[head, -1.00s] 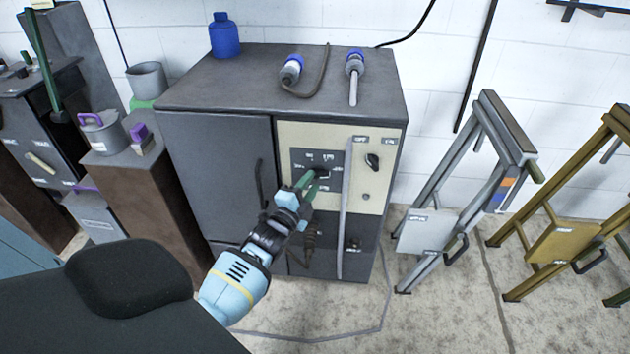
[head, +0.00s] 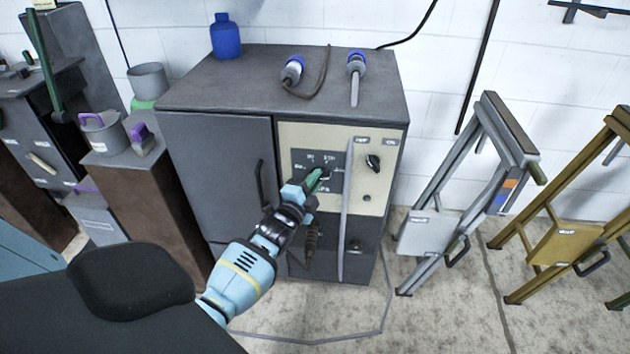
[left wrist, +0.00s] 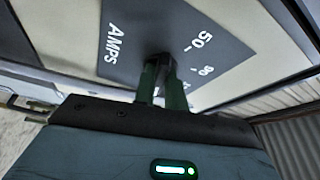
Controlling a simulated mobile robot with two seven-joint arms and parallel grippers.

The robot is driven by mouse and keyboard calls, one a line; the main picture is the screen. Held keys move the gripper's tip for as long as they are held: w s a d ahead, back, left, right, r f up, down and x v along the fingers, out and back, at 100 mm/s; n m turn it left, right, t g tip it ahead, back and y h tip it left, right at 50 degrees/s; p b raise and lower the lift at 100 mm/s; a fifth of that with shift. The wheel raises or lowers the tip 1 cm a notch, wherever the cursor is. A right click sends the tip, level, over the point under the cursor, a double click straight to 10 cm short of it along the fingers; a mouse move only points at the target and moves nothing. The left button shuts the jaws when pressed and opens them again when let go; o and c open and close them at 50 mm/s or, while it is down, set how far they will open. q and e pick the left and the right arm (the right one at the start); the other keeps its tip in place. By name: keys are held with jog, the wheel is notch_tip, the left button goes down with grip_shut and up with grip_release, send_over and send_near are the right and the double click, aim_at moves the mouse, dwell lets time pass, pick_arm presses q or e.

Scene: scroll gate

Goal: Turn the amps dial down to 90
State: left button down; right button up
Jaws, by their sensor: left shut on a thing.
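The amps dial is a small dark knob (left wrist: 160,62) on a dark grey scale plate (head: 302,158) on the cabinet's cream panel. In the left wrist view the plate (left wrist: 118,42) reads AMPS, with marks 50 and 90 near the knob. My left gripper (head: 318,176) has its green fingers shut on the dial from the front; they also show in the left wrist view (left wrist: 162,85). The fingers hide most of the knob, so I cannot tell where its pointer stands. My right gripper is not in view.
The grey cabinet (head: 215,180) has a black door handle left of my gripper. A pale cable (head: 346,205) hangs just right of the dial. A second black knob (head: 373,162) sits further right. Folded trestles (head: 425,228) stand on the floor at right.

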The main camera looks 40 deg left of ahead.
pick_arm(q)
jog(key=n+y+b, duration=0.2)
jog(key=n, duration=0.3)
jog(key=n+y+b, duration=0.2)
jog(key=n, duration=0.4)
jog(key=f+n+y+b, duration=0.1)
jog(key=n+y+b, duration=0.2)
jog(key=n, duration=0.3)
jog(key=shift+w+d+t, duration=0.2)
jog(key=shift+d+t, duration=0.15)
jog(key=shift+t, duration=0.05)
jog(key=shift+n+g+y, duration=0.3)
jog(key=shift+n+y, duration=0.3)
jog(key=shift+n, duration=0.6)
jog(key=n+g+y, duration=0.1)
jog(key=n, duration=0.1)
jog(key=n+y, duration=0.1)
jog(key=n, duration=0.1)
jog(key=n+g, duration=0.1)
jog(key=n, duration=0.2)
jog(key=shift+w+d+r+g+y+b, duration=0.1)
jog(key=shift+d+r+g+y+b, duration=0.1)
jog(key=shift+g+y+b, duration=0.15)
